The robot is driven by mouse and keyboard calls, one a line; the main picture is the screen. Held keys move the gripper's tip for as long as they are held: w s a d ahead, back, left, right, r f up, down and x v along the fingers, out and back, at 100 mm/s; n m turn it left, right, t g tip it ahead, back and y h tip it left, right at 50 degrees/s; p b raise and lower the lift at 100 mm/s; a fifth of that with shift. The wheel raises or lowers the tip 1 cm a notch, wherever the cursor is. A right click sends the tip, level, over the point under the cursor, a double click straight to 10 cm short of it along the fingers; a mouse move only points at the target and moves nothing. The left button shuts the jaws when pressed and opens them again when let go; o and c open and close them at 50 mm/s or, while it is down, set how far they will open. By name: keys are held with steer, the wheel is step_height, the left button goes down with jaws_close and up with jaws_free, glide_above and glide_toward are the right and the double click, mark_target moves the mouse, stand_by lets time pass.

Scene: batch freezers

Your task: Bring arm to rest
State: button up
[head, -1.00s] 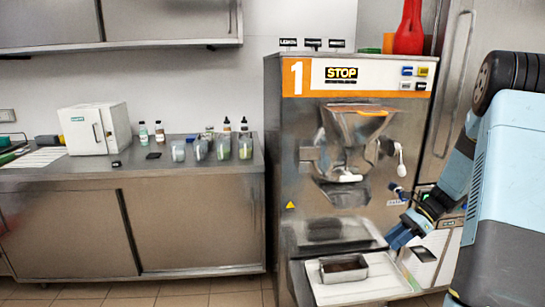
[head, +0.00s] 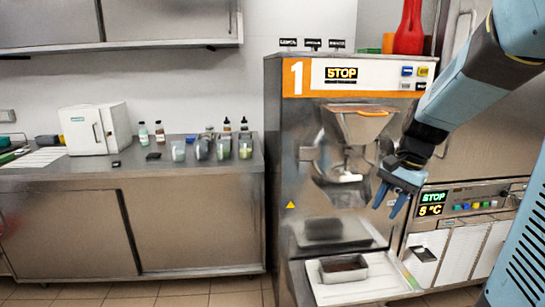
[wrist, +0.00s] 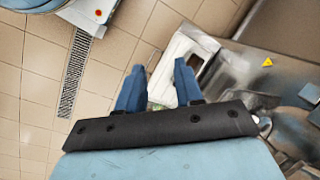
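My gripper (head: 392,199) hangs in front of the right side of the batch freezer (head: 306,130), with its blue fingers pointing down. In the wrist view its two fingers (wrist: 160,85) stand apart with nothing between them, so it is open and empty. My arm reaches in from the upper right of the head view. Below and left of the gripper, a metal pan (head: 344,268) with dark contents sits on a white tray (head: 378,287) at the freezer's front. The gripper is clear of both.
A steel counter (head: 60,178) at left holds a white box (head: 95,129) and several cups and bottles. A second machine (head: 465,207) with a "STOP" and "5 °C" display stands right of the freezer. In the wrist view, tiled floor (wrist: 110,60) with a drain grate (wrist: 74,75) lies clear.

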steer(key=s+a+r+n+t+h, duration=0.1)
steer(key=s+a+r+n+t, duration=0.1)
steer(key=s, duration=0.5)
steer(key=s+a+r+n+t+h, duration=0.1)
steer(key=s+a+r+n+t, duration=0.1)
steer(key=s+r+n, duration=0.3)
steer(key=shift+s+r+n+t+h, duration=0.15)
steer(key=shift+s+n+t+h, duration=0.25)
steer(key=shift+s+n+t, duration=0.55)
